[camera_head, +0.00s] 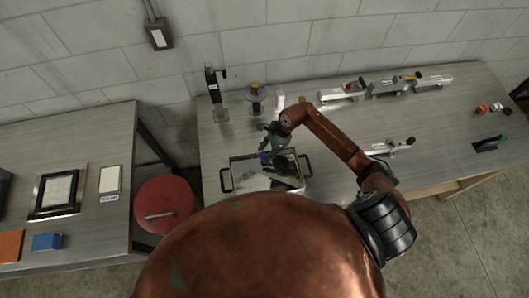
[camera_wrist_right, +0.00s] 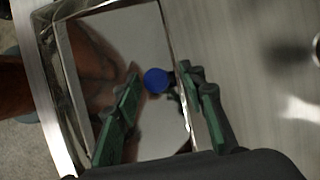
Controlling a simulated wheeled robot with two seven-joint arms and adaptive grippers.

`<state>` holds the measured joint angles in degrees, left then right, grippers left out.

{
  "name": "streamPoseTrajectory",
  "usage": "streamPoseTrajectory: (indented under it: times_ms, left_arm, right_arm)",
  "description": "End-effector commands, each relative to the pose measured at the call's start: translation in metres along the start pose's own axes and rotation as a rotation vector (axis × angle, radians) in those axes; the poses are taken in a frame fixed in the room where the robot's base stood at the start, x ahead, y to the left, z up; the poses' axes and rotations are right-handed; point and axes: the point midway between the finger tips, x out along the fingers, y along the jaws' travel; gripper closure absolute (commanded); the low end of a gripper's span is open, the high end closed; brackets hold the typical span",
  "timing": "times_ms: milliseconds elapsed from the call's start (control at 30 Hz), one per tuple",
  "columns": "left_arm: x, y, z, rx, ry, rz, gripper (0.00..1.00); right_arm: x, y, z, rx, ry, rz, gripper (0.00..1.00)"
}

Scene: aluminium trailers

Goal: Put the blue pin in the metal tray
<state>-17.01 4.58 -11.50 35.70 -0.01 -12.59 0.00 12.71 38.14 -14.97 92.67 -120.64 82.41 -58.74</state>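The metal tray (camera_head: 238,160) sits on the workbench, with a dark handle at each side. In the right wrist view the tray's shiny rim (camera_wrist_right: 62,65) and mirror-like floor show below the gripper. The blue pin shows as a round blue end (camera_wrist_right: 156,80) between the fingertips, over the tray floor near one wall. I cannot tell whether it touches the floor. My right gripper (camera_wrist_right: 159,74) is open over the tray, its green-padded fingers apart with a gap on each side of the pin. In the head view my right gripper (camera_head: 268,150) partly hides the tray's inside. My left gripper is not in view.
Behind the tray stand a spool-like holder (camera_head: 255,98) and an upright black-topped tool (camera_head: 214,88). Several clamps (camera_head: 390,86) lie along the back right. A red round stool (camera_head: 165,204) stands left of the bench. The bench's middle right is mostly clear.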

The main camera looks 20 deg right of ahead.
Motion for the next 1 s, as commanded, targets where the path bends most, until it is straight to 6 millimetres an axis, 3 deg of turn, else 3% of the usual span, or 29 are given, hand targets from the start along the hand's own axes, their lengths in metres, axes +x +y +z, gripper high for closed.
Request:
streamPoseTrajectory:
  times_ms: [267, 700, 1000]
  left_arm:
    - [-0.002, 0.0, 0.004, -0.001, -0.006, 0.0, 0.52]
    - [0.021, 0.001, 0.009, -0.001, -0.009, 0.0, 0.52]
    - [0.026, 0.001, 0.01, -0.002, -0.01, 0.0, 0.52]
  right_arm:
    - [-0.009, -0.001, 0.0, -0.002, 0.001, -0.003, 0.62]
    - [-0.095, -0.001, -0.001, -0.002, 0.004, -0.002, 0.62]
    - [-0.122, 0.0, 0.001, 0.0, 0.0, 0.0, 0.62]
